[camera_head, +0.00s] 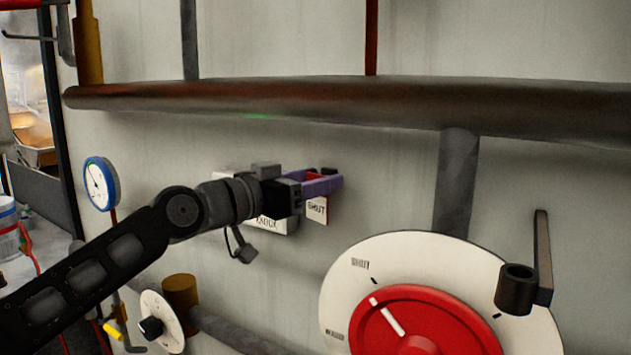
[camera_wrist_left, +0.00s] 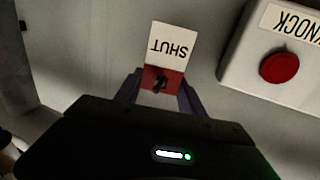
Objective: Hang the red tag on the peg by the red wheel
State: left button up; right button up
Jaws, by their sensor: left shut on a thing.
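The red tag (camera_head: 316,209) has a red top and a white lower part reading SHUT. My left gripper (camera_head: 326,183), with purple fingers, is shut on its red top, close to the wall. In the left wrist view the tag (camera_wrist_left: 173,46) sits between the fingertips (camera_wrist_left: 162,82), with a small dark piece at its red part; I cannot tell whether that is a peg. The red wheel (camera_head: 425,325) is at lower right on a round white plate. A dark cylinder (camera_head: 515,289) with an upright bar stands at the plate's right; I cannot tell whether it is the peg. My right gripper is not in view.
A white box marked KNOCK with a red button (camera_wrist_left: 279,66) is beside the tag, partly hidden by my arm in the head view. A thick pipe (camera_head: 350,103) crosses above. A blue-rimmed gauge (camera_head: 101,184) is at left. Wall between tag and wheel is clear.

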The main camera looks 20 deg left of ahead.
pick_arm(q)
jog(key=o, duration=1.4)
jog(key=shift+o, duration=0.2)
jog(key=shift+s+a+f, duration=0.1)
jog(key=b+v, duration=0.3)
jog(key=v, duration=0.4)
jog(key=shift+s, duration=0.35)
jog(key=shift+a, duration=0.1)
